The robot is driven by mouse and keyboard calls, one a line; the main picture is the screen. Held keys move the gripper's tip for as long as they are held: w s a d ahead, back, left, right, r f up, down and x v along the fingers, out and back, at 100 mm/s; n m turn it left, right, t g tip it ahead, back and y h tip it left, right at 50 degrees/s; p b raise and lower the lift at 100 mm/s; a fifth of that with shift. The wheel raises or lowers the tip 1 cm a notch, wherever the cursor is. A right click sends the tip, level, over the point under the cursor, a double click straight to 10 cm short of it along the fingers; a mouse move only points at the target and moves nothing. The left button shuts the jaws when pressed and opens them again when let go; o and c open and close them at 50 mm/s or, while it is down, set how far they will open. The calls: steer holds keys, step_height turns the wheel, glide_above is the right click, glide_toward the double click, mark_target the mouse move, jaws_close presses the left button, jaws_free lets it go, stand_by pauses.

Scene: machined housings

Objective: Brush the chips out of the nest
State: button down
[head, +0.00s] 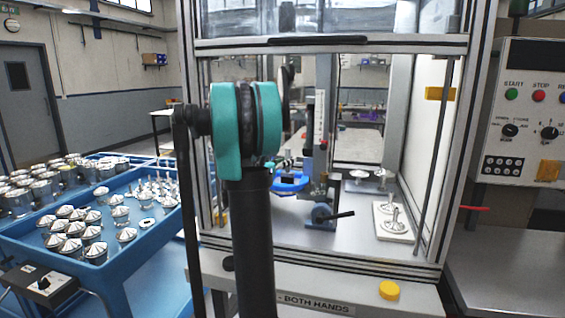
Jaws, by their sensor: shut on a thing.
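A bright blue block (291,182) with a dark spot on it sits low inside the press frame, just right of my arm. It may be the nest, but my arm covers its left side, and I cannot make out any chips. My arm's dark link and teal joint fill the middle of the head view. My gripper is hidden behind them, so its jaws and anything in them do not show. No brush can be made out.
A blue-based lever clamp (320,215) with a black handle stands at the press column. A white plate (393,222) carries metal parts at right. A yellow button (389,290) is on the front ledge. Blue trays (120,262) of metal housings stand left, a control panel (525,110) right.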

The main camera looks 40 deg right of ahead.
steer(key=shift+s+d, duration=0.45)
steer(key=shift+s, duration=0.1)
steer(key=shift+r, duration=0.1)
steer(key=shift+r, duration=2.95)
steer(key=shift+r, duration=0.1)
steer(key=shift+r, duration=1.4)
